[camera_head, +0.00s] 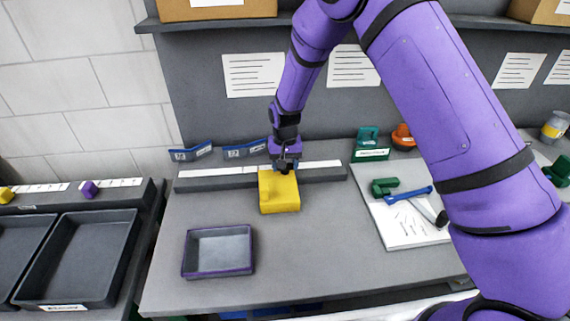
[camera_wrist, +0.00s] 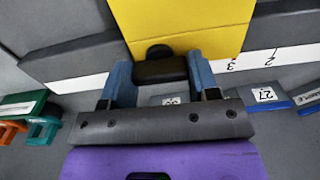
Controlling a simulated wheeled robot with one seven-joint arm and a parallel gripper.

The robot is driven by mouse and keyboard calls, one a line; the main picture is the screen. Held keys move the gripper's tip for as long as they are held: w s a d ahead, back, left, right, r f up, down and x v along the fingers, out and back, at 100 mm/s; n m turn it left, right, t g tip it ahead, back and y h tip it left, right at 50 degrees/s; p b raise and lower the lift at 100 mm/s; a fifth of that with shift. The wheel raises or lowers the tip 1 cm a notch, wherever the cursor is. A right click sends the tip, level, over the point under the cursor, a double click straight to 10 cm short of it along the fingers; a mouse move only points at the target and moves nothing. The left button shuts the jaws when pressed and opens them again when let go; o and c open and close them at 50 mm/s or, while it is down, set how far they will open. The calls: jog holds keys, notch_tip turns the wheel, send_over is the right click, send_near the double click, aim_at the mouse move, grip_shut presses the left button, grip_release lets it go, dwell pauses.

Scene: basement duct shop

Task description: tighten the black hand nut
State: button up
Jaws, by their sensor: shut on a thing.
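A yellow block (camera_head: 280,195) stands on the grey bench, against the low rail at the back. It also fills the top of the wrist view (camera_wrist: 185,25). The black hand nut (camera_wrist: 160,70) is at the yellow block's face, between the two blue fingers of my gripper (camera_wrist: 160,82). The fingers are shut on its sides. In the head view my gripper (camera_head: 285,165) reaches down from above to the back of the yellow block, and it largely hides the nut there. How far the nut is turned cannot be told.
A shallow purple-rimmed tray (camera_head: 218,251) sits at the front left of the bench. A white sheet (camera_head: 407,228) at right carries a blue-handled tool (camera_head: 408,192) and a green part (camera_head: 384,186). A green labelled piece (camera_head: 371,145) stands behind. Dark bins (camera_head: 80,258) are at far left.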

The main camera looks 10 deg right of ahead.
jog(key=o, duration=0.9)
notch_tip(320, 180, up, 11)
jog(key=shift+f, duration=0.1)
